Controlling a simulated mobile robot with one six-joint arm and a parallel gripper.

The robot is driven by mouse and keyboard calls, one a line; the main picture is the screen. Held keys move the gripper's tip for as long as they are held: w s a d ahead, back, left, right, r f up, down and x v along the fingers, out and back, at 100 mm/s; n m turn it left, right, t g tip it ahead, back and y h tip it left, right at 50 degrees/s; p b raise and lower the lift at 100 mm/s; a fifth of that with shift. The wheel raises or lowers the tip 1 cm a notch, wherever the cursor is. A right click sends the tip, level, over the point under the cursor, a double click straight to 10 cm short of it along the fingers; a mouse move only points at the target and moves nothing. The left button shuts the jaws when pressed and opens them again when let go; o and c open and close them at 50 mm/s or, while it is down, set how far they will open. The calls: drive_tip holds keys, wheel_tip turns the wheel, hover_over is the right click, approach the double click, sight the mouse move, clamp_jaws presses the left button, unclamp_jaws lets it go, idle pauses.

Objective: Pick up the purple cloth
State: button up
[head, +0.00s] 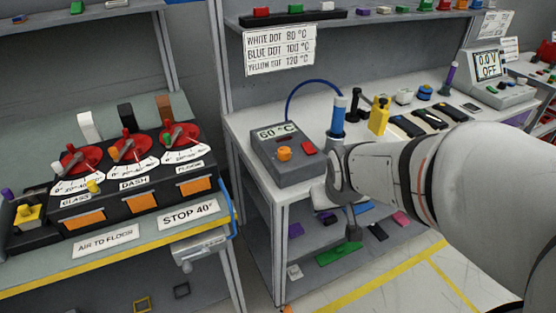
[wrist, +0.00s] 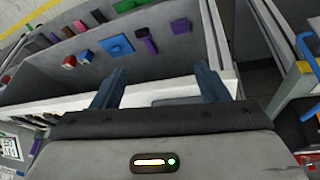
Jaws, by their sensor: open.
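Two purple items lie on the lower shelf under the bench. One purple piece (head: 296,230) is at the left of the shelf and also shows in the wrist view (wrist: 180,21). A second purple piece shows beside a black item in the wrist view (wrist: 150,46). I cannot tell which of them is the cloth. My gripper (wrist: 160,70) is open and empty, its two fingers apart above the white bench edge in the wrist view.
A grey 60 °C box (head: 285,155) stands on the white bench top (head: 245,125) above. Bench legs frame the shelf opening.

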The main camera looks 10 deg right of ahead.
drive_tip(key=shift+o, duration=1.1)
drive_tip(key=w+d+f+t+b, duration=0.2)
drive_tip(key=w+f+b, duration=0.2)
drive_tip(key=f, duration=0.7)
drive_tip(key=shift+w+d+n, duration=0.2)
drive_tip(key=shift+w+n, duration=0.2)
drive_tip(key=shift+w, duration=0.75)
drive_tip(key=w+f+n+t+b, duration=0.15)
drive_tip(key=w+f+b, duration=0.3)
drive_tip(key=f, duration=0.45)
drive_tip(key=t+y+b, duration=0.4)
drive_tip(key=y+b, duration=0.1)
drive_tip(key=b, duration=0.3)
approach(297, 231)
drive_tip(key=shift+w+d+f+n, duration=0.25)
drive_tip(key=shift+w+f, duration=0.15)
drive_tip(key=shift+w, duration=0.1)
drive_tip(key=shift+w+d+f+n, duration=0.15)
drive_tip(key=shift+w+f+n, duration=0.05)
drive_tip(key=shift+w+f, duration=0.2)
drive_tip(key=shift+w+a+f+t, duration=0.1)
drive_tip(key=shift+a+f+t, duration=0.1)
drive_tip(key=shift+f+t, duration=0.2)
drive_tip(key=b+x, duration=0.1)
drive_tip(key=x, duration=0.4)
drive_tip(key=a+b+x, duration=0.1)
drive_tip(key=x, duration=0.1)
drive_tip(key=shift+w+a+r+b, duration=0.15)
drive_tip(key=shift+w+r+b, duration=0.1)
drive_tip(key=shift+b, duration=0.1)
